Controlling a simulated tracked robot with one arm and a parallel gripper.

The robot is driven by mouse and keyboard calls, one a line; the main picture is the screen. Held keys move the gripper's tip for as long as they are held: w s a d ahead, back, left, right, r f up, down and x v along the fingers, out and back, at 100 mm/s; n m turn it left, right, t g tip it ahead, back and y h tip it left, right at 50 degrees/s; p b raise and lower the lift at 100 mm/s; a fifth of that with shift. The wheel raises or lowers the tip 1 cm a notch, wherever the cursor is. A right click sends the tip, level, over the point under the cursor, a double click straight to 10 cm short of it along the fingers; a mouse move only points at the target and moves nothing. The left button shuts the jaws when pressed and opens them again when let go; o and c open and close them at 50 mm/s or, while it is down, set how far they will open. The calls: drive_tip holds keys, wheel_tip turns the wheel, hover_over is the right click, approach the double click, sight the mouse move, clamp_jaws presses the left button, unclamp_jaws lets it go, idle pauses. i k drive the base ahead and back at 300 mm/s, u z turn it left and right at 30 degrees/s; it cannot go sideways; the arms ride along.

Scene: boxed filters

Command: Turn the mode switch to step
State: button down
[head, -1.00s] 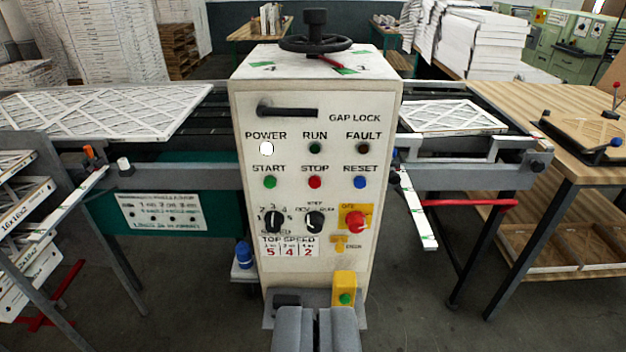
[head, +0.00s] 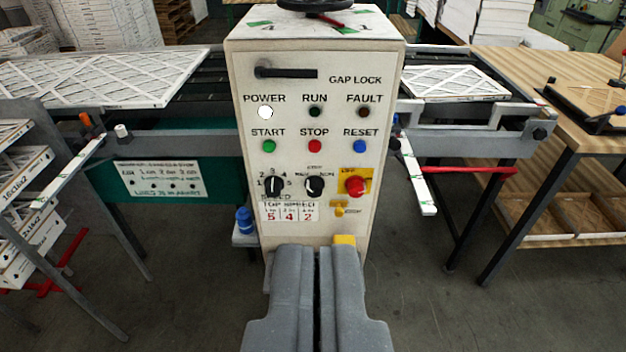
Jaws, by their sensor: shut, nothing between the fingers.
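The control cabinet (head: 244,218) stands upright in the middle of the head view. The mode switch (head: 314,187) is a black knob with a white mark, in the lower row of its face. It sits between the numbered speed knob (head: 273,187) and the red knob on a yellow plate (head: 354,185). The labels around the mode switch are small and blurred, so I cannot read its setting surely. My gripper (head: 317,250) is shut and empty, its fingers pointing at the cabinet below the switch. It hides the cabinet's lower front.
Start (head: 269,146), stop (head: 315,146) and reset (head: 360,146) buttons sit above the knobs. The gap lock handle (head: 286,73) sticks out higher up. A yellow box (head: 344,240) shows behind my fingers. Conveyors with filters flank the cabinet; a wooden table (head: 560,80) stands right.

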sight(314, 185)
drive_tip(key=z, duration=0.05)
drive_tip(key=i, duration=0.7)
drive_tip(key=u, duration=1.1)
